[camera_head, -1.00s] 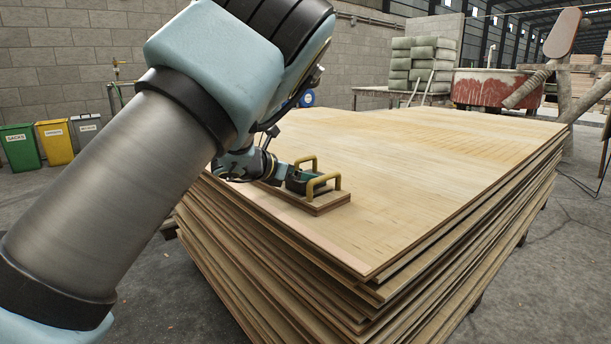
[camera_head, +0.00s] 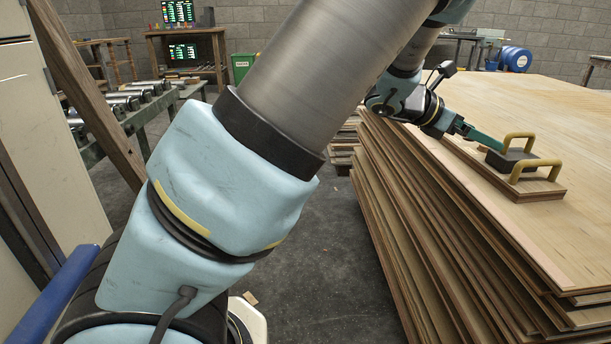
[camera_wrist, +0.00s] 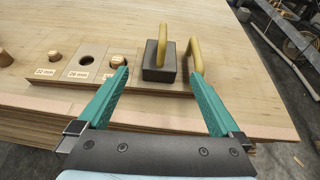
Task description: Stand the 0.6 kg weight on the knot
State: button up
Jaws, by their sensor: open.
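A dark square block (camera_head: 510,158), apparently the weight, sits on a thin wooden board (camera_head: 545,189) near the edge of the veneer stack. Two yellow handles stand by it; in the wrist view one rises over the block (camera_wrist: 158,62) and the other (camera_wrist: 196,62) is just right of it. No weight marking is readable. My gripper (camera_wrist: 160,76) is open and empty, its green fingers pointing toward the block. In the head view my gripper (camera_head: 485,138) is beside the block on its left. I cannot pick out the knot with certainty.
In the wrist view the board has a dark hole (camera_wrist: 86,61), round wooden plugs (camera_wrist: 54,57) and small size labels. The veneer stack (camera_head: 440,230) has wide clear top surface (camera_head: 540,100) beyond the board. A roller conveyor (camera_head: 125,105) stands at left.

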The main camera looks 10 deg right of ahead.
jog(key=w+a+f+n+t+y, duration=0.3)
jog(key=w+a+n+t+y, duration=0.35)
jog(key=w+a+n, duration=1.1)
jog(key=a+f+n+t+y, duration=0.2)
jog(key=a+f+n+t, duration=0.1)
jog(key=a+n, duration=0.9)
jog(key=s+a+f+n+g+y, duration=0.2)
jog(key=s+a+n, duration=0.2)
jog(key=a+n, duration=0.3)
jog(key=s+a+f+n+g+y, duration=0.2)
jog(key=s+a+n, duration=0.2)
jog(key=a+n, duration=0.25)
jog(key=s+a+n+g, duration=0.4)
jog(key=s+a+n, duration=0.1)
jog(key=s+n, duration=0.5)
jog(key=shift+s+f+y, duration=0.45)
jog(key=shift+s, duration=0.65)
jog(key=shift+r, duration=0.15)
